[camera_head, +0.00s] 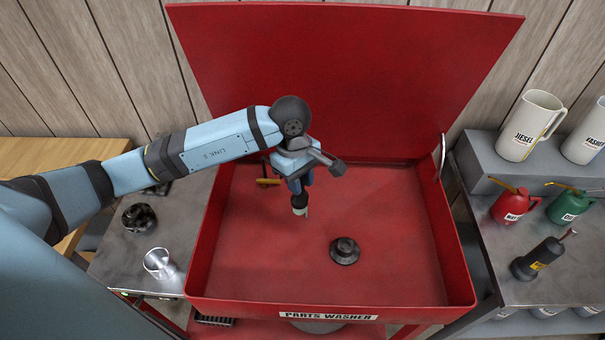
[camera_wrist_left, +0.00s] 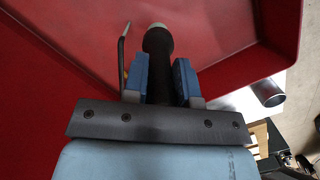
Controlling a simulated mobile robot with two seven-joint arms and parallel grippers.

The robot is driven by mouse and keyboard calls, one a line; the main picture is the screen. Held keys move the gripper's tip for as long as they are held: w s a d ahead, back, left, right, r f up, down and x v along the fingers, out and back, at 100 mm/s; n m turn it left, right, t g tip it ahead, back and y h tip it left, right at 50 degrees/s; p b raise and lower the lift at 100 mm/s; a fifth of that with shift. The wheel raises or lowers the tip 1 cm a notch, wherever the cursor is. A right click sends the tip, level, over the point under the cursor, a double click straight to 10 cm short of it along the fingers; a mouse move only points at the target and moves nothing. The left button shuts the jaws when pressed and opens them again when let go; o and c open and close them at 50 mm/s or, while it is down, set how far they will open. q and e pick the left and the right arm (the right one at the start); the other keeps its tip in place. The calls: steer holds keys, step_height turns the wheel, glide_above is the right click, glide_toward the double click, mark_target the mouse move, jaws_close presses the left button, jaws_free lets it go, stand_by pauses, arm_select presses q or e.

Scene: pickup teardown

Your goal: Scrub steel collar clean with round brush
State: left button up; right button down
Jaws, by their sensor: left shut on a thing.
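My left gripper (camera_head: 298,187) is above the floor of the red parts washer (camera_head: 330,304), left of its middle. It is shut on the dark handle of the round brush (camera_head: 300,208), whose pale tip points down. The brush (camera_wrist_left: 157,42) also shows between the blue fingers in the left wrist view. The steel collar (camera_head: 344,252) appears as a dark, stepped round piece on the washer floor, to the right of and nearer than the brush. The brush and collar are apart. My right gripper is not in view.
A yellow-handled item (camera_head: 268,181) is at the washer's back left. Oil cans (camera_head: 510,206) and white jugs (camera_head: 530,126) stand right. Most of the washer floor is clear.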

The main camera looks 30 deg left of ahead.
mark_target(301, 208)
arm_select(q)
step_height(301, 208, down, 10)
steer(key=b, duration=0.4)
steer(key=shift+f+b, duration=0.15)
steer(key=shift+b, duration=0.15)
step_height(301, 208, down, 4)
steer(key=b, duration=0.3)
stand_by(0.5)
steer(key=shift+r, duration=0.25)
steer(key=shift+r+p, duration=1.9)
steer(key=shift+r, duration=3)
